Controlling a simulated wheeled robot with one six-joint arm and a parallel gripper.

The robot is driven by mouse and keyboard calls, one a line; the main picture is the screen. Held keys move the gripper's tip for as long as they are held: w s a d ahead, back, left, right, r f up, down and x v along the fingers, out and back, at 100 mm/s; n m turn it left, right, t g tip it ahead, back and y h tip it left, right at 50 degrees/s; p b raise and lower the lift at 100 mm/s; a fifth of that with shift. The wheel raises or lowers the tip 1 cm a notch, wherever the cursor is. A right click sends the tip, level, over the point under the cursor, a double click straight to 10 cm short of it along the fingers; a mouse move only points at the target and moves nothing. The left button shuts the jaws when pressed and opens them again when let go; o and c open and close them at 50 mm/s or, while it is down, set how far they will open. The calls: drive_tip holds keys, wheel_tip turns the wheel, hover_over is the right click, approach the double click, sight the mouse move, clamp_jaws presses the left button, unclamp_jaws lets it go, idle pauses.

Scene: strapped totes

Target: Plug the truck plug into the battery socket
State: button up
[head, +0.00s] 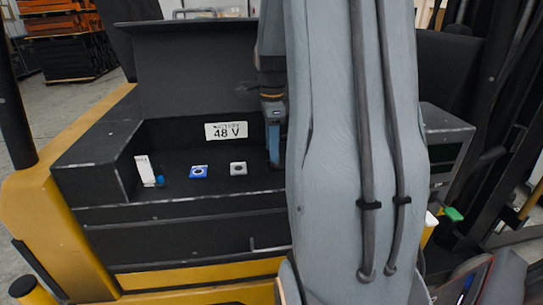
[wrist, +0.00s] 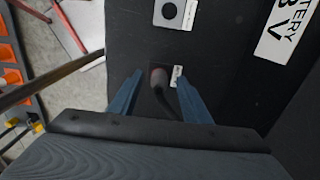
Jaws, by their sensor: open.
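In the wrist view a dull reddish plug-like end (wrist: 158,77) with a dark cable sits against the dark surface, with a small white tag (wrist: 177,75) beside it. My gripper (wrist: 160,78) is open, its two blue fingers on either side of the reddish end; I cannot tell whether they touch it. A light grey socket with a dark round hole (wrist: 174,14) lies beyond the fingertips. In the head view a grey socket (head: 238,168) and a blue socket (head: 199,172) sit on the dark battery top. My arm hides the reddish end there.
A "48 V" battery label (head: 226,131) is on the back wall of the compartment. A white upright block (head: 145,170) stands at the left of the battery top, with a small blue piece beside it. The raised dark cover (head: 195,65) stands behind. Dark side walls bound the compartment.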

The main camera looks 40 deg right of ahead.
drive_tip(key=shift+r+b, duration=0.45)
drive_tip(key=shift+r, duration=1.95)
